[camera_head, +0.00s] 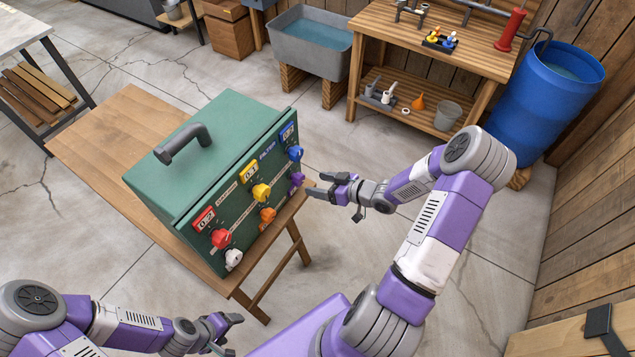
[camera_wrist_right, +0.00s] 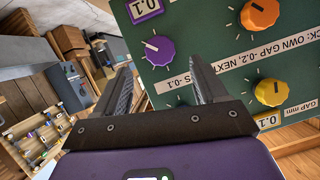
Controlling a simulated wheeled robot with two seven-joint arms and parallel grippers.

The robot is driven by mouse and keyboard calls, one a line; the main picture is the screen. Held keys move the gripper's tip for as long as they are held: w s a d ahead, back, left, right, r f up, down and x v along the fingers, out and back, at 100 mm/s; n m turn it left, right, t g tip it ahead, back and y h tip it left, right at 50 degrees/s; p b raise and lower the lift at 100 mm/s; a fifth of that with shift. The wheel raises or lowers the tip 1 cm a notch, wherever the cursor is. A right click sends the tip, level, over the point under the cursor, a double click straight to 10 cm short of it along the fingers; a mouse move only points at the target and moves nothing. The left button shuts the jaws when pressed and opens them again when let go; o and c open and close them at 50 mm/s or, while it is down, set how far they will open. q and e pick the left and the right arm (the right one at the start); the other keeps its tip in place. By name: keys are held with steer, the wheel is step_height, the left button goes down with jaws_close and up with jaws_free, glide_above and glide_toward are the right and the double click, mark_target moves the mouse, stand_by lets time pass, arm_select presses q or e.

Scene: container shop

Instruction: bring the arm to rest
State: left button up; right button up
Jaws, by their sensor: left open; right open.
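My right arm reaches in from the right in the head view. Its gripper (camera_head: 316,184) is open and empty, just right of the front panel of a green box (camera_head: 222,130). A purple knob (camera_head: 297,179) on that panel is close to the fingertips. In the right wrist view the spread fingers of my right gripper (camera_wrist_right: 162,80) point at the panel, with the purple knob (camera_wrist_right: 158,50) beyond the gap between them, apart from both.
The panel carries red, white, yellow, orange and blue knobs with number plates. A workbench (camera_head: 432,40), grey sink (camera_head: 310,45) and blue barrel (camera_head: 540,110) stand behind. A wooden wall (camera_head: 590,210) bounds the right side. The concrete floor between table and workbench is clear.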

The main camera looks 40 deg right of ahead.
stand_by(0.3)
steer(key=s+a+f+m+g+b, duration=0.15)
steer(key=a+f+m+g, duration=0.25)
steer(key=a+f, duration=0.8)
arm_select(q)
step_height(320, 180, down, 2)
steer(key=shift+f+b, duration=0.2)
steer(key=shift+b, duration=0.25)
arm_select(e)
steer(key=s+a+f+g+h, duration=0.1)
steer(key=s+a+f+g, duration=0.1)
steer(key=s+a+g, duration=0.2)
steer(key=s+a+f+m+g+h, duration=0.1)
steer(key=s+a+f+g, duration=0.2)
steer(key=s+a, duration=0.4)
steer(key=s, duration=0.4)
steer(key=shift+a+f+m+g, duration=0.2)
steer(key=shift+m+g, duration=0.1)
steer(key=shift+g, duration=0.1)
arm_select(q)
steer(key=shift+c, duration=0.3)
arm_select(e)
steer(key=shift+c, duration=0.3)
